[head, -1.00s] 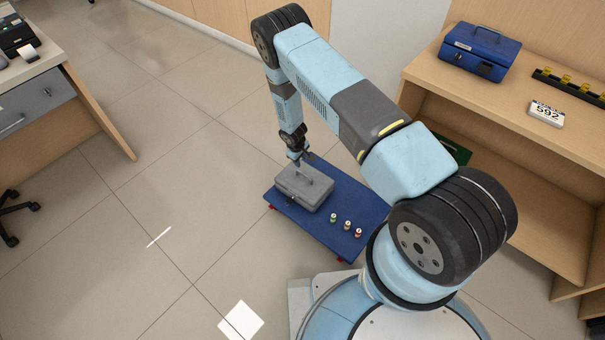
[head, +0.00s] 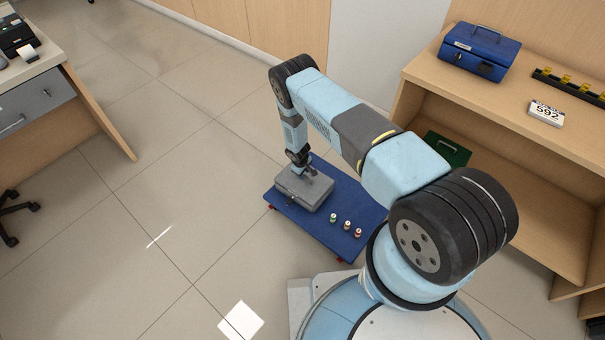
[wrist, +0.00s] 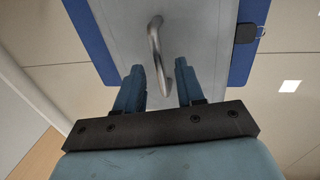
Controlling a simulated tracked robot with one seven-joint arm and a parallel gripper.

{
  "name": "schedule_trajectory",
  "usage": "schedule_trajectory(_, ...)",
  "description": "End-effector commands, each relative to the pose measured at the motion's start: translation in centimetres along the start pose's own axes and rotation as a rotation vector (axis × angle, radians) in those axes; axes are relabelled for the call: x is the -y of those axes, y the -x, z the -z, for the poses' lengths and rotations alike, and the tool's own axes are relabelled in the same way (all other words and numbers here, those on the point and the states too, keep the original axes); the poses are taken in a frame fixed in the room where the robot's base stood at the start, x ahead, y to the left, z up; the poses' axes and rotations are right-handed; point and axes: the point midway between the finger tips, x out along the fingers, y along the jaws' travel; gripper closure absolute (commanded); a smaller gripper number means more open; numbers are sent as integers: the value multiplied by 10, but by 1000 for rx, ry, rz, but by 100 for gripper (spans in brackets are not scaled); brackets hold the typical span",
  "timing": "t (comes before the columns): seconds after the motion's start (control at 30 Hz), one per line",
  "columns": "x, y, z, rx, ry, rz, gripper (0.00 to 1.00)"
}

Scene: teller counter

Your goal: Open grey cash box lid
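The grey cash box (head: 304,190) sits with its lid closed on a blue platform near the floor. In the wrist view its grey lid (wrist: 200,40) fills the middle, with a curved metal handle (wrist: 156,52). My gripper (head: 308,173) is low over the lid, close to the handle. In the wrist view my gripper (wrist: 160,75) is open, its two blue fingers apart.
The blue platform (head: 345,238) also bears several small coloured rolls (head: 346,225). A wooden counter (head: 500,110) at right holds a blue cash box (head: 480,52); a green box (head: 447,150) is on its shelf. Floor at left is open.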

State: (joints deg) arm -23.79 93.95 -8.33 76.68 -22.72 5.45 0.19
Motion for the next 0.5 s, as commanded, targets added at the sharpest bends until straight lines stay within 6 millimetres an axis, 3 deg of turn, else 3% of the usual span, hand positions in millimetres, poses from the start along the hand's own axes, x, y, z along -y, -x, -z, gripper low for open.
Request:
schedule_trajectory(0.4, 0, -5, 1, -1, 0, 0, 62)
schedule_trajectory(0.5, 0, -5, 1, -1, 0, 0, 72)
